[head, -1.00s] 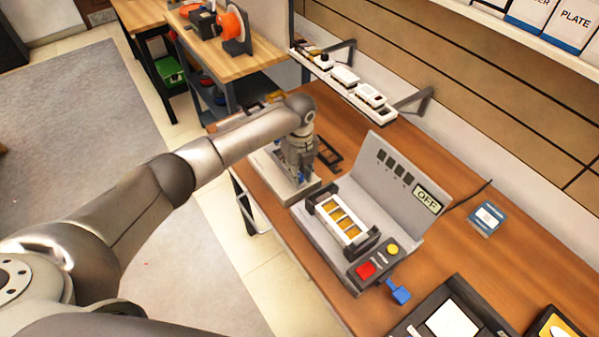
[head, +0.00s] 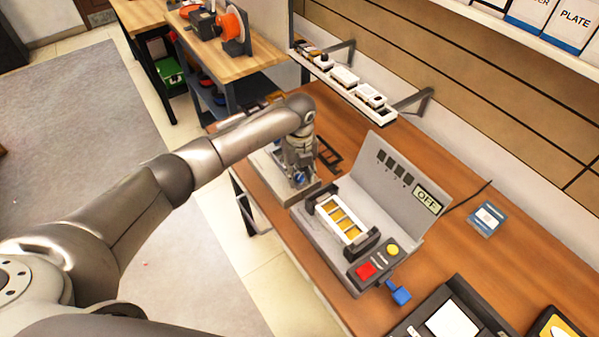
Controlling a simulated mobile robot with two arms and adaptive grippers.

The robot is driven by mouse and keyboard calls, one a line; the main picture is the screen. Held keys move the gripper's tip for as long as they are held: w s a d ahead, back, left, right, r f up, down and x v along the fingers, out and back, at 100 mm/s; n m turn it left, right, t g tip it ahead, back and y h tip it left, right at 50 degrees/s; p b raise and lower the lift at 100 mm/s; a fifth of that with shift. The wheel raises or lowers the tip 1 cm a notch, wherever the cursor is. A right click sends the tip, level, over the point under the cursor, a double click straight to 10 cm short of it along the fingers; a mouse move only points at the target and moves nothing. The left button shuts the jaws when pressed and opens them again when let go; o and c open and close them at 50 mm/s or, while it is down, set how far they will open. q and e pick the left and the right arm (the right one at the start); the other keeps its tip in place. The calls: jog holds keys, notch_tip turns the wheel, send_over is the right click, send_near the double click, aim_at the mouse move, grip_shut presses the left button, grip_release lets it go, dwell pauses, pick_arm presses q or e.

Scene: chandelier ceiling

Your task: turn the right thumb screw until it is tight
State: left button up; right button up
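My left gripper (head: 299,172) points down over a small grey fixture base (head: 268,178) on the wooden bench. A blue thumb screw (head: 299,179) shows at its fingertips. The fingers overlap the screw, and I cannot tell whether they grip it or whether it is the right one. Any other thumb screw is hidden behind my gripper and arm. My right gripper is not in view.
A grey test station (head: 415,190) with an OFF display stands right of the fixture, holding a white frame (head: 342,220). A black frame (head: 328,152) lies behind my gripper. A narrow shelf (head: 385,116) hangs at the back. A blue card (head: 487,219) lies on bare bench.

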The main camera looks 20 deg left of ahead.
aim_at(299, 177)
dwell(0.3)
pick_arm(q)
notch_tip(299, 177, up, 12)
dwell(0.5)
jog(key=shift+s+f, duration=0.1)
dwell(0.3)
